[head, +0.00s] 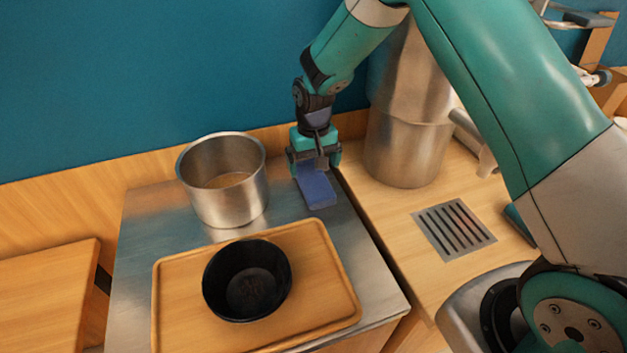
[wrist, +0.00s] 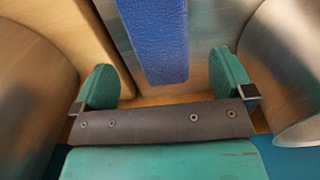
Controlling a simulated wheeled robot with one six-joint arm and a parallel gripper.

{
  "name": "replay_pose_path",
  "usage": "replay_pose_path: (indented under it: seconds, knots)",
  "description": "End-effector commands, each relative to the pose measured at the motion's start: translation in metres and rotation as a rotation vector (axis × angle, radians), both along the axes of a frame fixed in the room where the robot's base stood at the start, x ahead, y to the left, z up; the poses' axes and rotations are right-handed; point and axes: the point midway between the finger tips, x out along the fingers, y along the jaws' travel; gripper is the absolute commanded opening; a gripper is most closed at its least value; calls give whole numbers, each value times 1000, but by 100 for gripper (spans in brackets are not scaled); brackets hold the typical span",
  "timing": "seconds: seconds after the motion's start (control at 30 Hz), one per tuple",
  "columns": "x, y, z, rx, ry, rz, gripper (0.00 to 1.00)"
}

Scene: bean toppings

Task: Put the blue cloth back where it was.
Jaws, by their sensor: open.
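The blue cloth (head: 317,190) is a folded strip lying on the metal counter, right of the pot and close to the counter's right edge. My gripper (head: 314,165) is above the cloth's far end, pointing down. In the wrist view the cloth (wrist: 158,40) runs down between the two open fingers of my gripper (wrist: 165,80), with a gap on each side. Its far end is partly hidden by the gripper in the head view.
A steel pot (head: 225,195) stands left of the cloth. A wooden tray (head: 325,300) with a black bowl (head: 247,285) is in front. A tall steel container (head: 405,140) stands close on the right. A drain grate (head: 453,229) lies in the wooden counter.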

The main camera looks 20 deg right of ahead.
Motion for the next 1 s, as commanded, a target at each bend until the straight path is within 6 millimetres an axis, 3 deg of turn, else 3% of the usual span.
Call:
replay_pose_path:
  seconds: [0.13, 0.33, 0.47, 0.57, 0.7, 0.8, 0.9, 1.0]
  knots:
    - [1, 0, 29, 1, -5, 0, 99]
    - [0, 0, 53, 1, -2, 1, 99]
    - [-14, 5, 78, 24, -9, 36, 99]
    - [-45, 14, 113, 71, -23, 110, 99]
    - [-119, 30, 167, 163, -49, 262, 99]
    - [-177, 37, 193, 226, -70, 374, 99]
    - [-230, 41, 208, 279, -87, 471, 99]
    - [-270, 44, 213, 318, -101, 545, 99]
